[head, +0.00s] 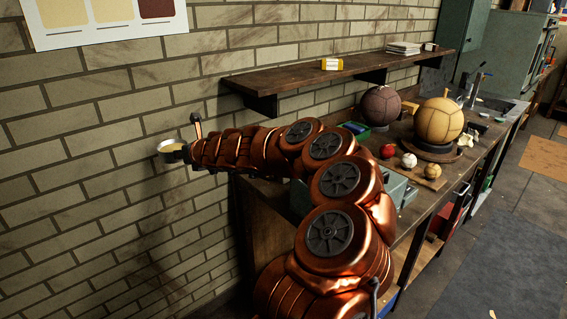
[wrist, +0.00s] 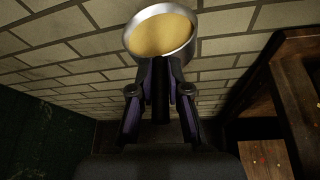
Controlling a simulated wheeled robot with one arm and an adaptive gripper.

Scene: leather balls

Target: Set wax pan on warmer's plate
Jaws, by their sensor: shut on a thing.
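The wax pan (head: 172,147) is a small round silver pan with yellow wax in it. It is held in the air off the bench's near left end, close to the brick wall. It also shows at the top of the wrist view (wrist: 160,34), just beyond the fingertips. My gripper (wrist: 161,68) is shut on the pan's near side; the exact grip spot is hard to see. In the head view my copper arm hides part of the bench. A grey-green box (head: 397,187) sits partly behind it; I cannot tell whether this is the warmer. No warmer plate is clearly visible.
The wooden bench (head: 262,212) runs along the wall. It holds a dark ball (head: 381,106), a tan ball (head: 438,120) on a round stand, and small red and white balls on a board. A wall shelf (head: 300,79) hangs above. Floor is open at right.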

